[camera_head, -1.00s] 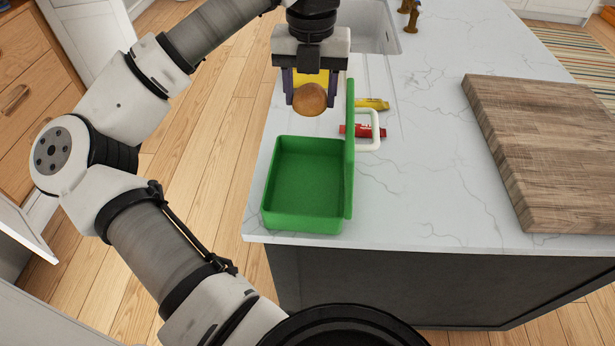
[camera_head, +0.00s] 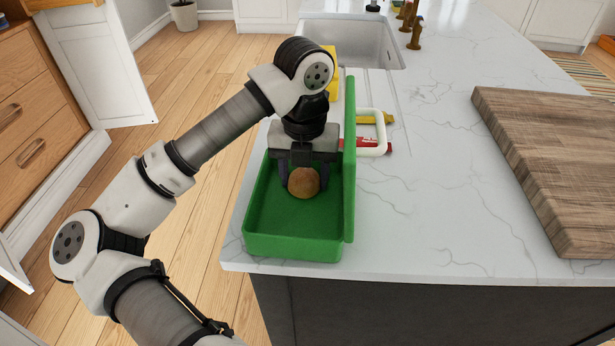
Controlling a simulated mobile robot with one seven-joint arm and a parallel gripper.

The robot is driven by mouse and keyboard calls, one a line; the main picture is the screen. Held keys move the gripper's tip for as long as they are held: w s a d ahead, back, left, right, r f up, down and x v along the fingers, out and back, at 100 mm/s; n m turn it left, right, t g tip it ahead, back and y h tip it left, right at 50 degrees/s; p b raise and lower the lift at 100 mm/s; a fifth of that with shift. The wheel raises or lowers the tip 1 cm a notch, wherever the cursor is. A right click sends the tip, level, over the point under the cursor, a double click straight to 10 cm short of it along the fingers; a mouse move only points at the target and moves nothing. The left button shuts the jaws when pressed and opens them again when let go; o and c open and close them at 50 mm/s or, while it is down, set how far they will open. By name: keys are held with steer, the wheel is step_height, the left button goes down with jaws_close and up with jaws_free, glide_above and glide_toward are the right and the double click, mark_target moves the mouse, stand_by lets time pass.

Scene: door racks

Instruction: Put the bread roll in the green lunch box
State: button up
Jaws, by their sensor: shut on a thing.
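The green lunch box (camera_head: 262,248) stands open near the left front corner of the counter. Its lid (camera_head: 349,170) stands upright on the right side, with a white handle (camera_head: 384,135). My gripper (camera_head: 303,180) points down over the box's back half and is shut on the round brown bread roll (camera_head: 304,184). The roll appears within the box's outline, low near its floor. I cannot tell whether it touches the floor. The back of the box is hidden behind my gripper.
A red-labelled item (camera_head: 372,146) and a yellow item (camera_head: 372,119) lie right of the lid. A yellow object (camera_head: 332,62) is partly hidden behind my arm. A sink (camera_head: 352,42) is at the back, and a thick wooden board (camera_head: 560,150) lies at right. The counter between is clear.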

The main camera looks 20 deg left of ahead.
mark_target(304, 172)
steer(key=shift+r, duration=0.1)
steer(key=shift+s, duration=0.1)
steer(key=shift+f, duration=0.2)
steer(key=o, duration=0.9)
steer(key=shift+o, duration=0.2)
step_height(304, 172, up, 12)
steer(key=b, duration=0.1)
steer(key=shift+r, duration=0.2)
